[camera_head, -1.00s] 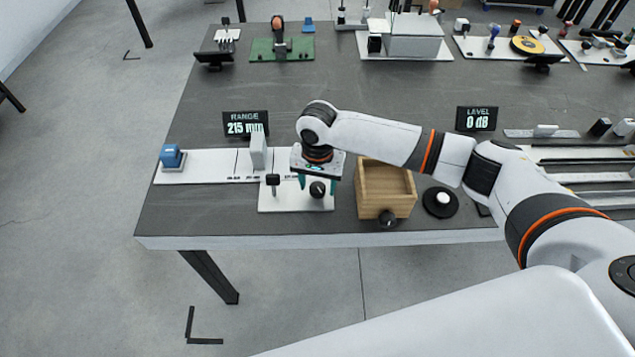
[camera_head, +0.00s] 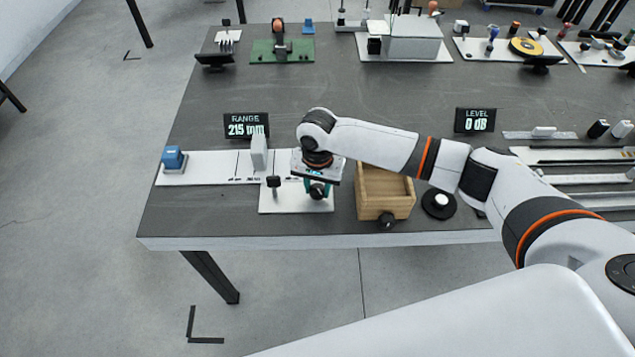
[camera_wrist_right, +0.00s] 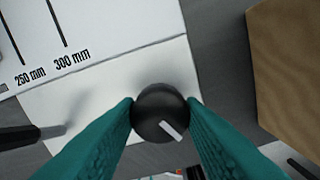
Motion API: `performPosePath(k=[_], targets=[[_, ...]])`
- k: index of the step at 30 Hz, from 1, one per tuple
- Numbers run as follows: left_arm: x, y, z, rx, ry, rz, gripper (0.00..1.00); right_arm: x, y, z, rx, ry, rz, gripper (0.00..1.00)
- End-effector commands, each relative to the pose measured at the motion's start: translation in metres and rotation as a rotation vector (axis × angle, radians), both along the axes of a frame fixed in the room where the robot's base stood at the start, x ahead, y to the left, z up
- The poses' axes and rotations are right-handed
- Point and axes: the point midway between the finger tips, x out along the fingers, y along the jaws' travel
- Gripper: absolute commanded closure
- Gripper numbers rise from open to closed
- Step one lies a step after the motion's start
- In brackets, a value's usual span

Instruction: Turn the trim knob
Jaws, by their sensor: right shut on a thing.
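The trim knob (camera_head: 317,191) is a round black knob on a white plate (camera_head: 290,205) near the table's front edge. In the right wrist view the knob (camera_wrist_right: 160,113) shows a white pointer mark aimed toward the lower right. My right gripper (camera_head: 318,187) reaches down over it. Its two teal fingers are shut on the knob, one on each side, in the right wrist view (camera_wrist_right: 160,115). In the head view the fingers partly hide the knob. My left gripper is not in view.
A black upright lever (camera_head: 273,184) stands left of the knob on the same plate. An open wooden box (camera_head: 386,213) stands close on the right. A ruled white strip (camera_head: 210,168) with a grey block (camera_head: 259,152) and a RANGE display (camera_head: 246,125) reading 215 mm lie behind left.

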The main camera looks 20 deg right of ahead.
Motion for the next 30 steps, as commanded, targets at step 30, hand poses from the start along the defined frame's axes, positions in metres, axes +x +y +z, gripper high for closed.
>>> performPosePath(k=[30], targets=[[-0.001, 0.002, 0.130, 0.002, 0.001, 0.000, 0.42, -0.001, 0.000, 0.003, -0.001, 0.003, -0.686, 0.88]])
